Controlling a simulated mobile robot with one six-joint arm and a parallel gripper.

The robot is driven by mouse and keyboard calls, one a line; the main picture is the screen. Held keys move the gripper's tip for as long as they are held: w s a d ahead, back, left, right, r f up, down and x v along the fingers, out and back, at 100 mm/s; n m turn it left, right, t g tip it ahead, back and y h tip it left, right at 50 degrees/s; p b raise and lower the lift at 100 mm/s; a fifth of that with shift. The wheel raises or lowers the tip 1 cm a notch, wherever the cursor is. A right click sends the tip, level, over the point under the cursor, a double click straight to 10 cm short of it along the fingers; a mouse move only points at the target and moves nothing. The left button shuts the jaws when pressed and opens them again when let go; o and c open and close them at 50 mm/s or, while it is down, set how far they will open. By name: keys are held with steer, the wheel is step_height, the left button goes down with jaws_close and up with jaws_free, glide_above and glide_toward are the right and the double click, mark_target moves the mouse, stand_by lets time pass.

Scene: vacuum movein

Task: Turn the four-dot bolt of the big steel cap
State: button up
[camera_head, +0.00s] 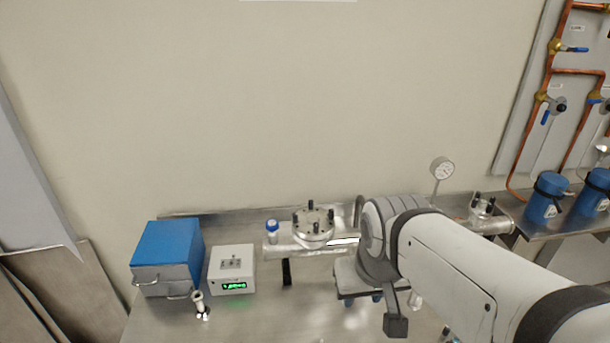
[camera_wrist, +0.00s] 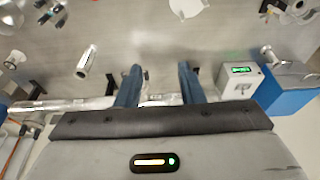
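The big steel cap (camera_head: 313,236) is a round flange on top of the horizontal steel pipe, left of my arm in the head view. Several dark bolts stand upright around its rim. Their dot marks are too small to read, so I cannot tell which is the four-dot bolt. My gripper (camera_head: 362,299) is in front of the pipe, to the right of the cap, partly hidden under my wrist. The cap does not show in the wrist view.
Left of the cap stand a small blue-capped bottle (camera_head: 271,228), a white box with a green display (camera_head: 232,270) and a blue box (camera_head: 168,255). A pressure gauge (camera_head: 442,168) and a smaller bolted flange (camera_head: 483,210) are at right. A steel fitting (camera_head: 201,306) stands in front.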

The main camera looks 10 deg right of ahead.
steer(key=shift+d, duration=0.15)
steer(key=n+g, duration=0.3)
steer(key=n, duration=1.1)
glide_toward(331, 210)
steer(key=shift+s+f+b, duration=0.35)
steer(key=shift+b, duration=0.05)
steer(key=shift+w+f+n, duration=0.15)
steer(key=shift+w+n, duration=0.1)
steer(key=shift+n, duration=0.15)
steer(key=shift+w+f, duration=0.1)
steer(key=shift+f, duration=0.2)
step_height(331, 210, down, 7)
steer(key=shift+f, duration=0.1)
